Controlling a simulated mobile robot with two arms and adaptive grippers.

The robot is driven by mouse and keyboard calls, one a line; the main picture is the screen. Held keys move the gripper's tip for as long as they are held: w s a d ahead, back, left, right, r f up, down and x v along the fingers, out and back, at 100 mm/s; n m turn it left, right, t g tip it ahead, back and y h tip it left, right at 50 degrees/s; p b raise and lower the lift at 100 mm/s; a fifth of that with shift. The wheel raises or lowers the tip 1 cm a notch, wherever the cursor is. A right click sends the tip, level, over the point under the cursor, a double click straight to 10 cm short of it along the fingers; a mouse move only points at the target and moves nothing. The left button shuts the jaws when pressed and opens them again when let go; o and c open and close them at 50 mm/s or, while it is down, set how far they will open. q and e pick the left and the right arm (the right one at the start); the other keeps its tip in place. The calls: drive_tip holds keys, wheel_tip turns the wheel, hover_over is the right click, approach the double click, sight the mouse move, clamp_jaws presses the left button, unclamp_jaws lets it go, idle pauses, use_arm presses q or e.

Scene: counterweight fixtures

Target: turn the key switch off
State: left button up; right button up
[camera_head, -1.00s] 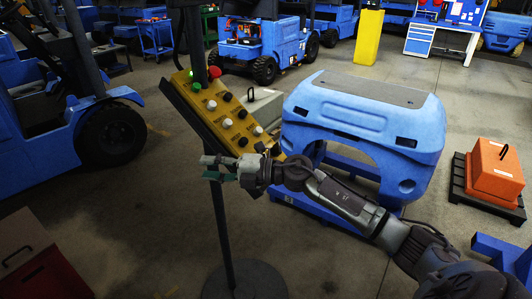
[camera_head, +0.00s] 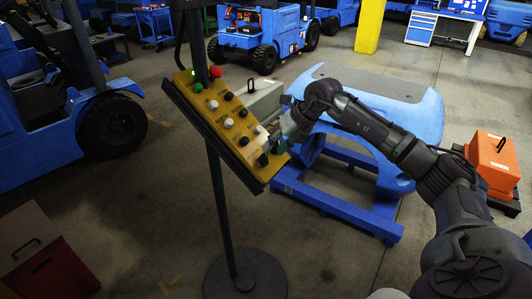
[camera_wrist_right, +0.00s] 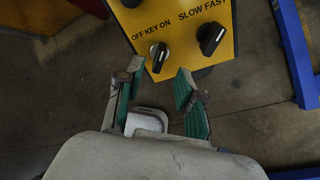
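The yellow control panel (camera_head: 222,112) is tilted on a dark post. The key switch (camera_wrist_right: 158,57) is a black knob labelled "OFF KEY ON" at the panel's lower edge in the right wrist view. A pale mark shows on its upper left side. In the head view it seems to be the lowest black knob (camera_head: 262,160). My right gripper (camera_wrist_right: 157,88) is open. Its two green-padded fingers point at the key switch, one to each side and a little short of it, with nothing between them. In the head view the right gripper (camera_head: 279,143) is at the panel's lower right corner. My left gripper is not in view.
A black "SLOW FAST" knob (camera_wrist_right: 211,38) sits right of the key switch. More black and white controls, a red button (camera_head: 215,72) and a green light (camera_head: 197,87) are higher up. A blue counterweight (camera_head: 385,95) stands behind.

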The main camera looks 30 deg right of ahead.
sight(267, 158)
drive_tip(key=p+x, duration=0.1)
drive_tip(key=x, duration=0.5)
drive_tip(key=shift+s, duration=0.15)
clamp_jaws()
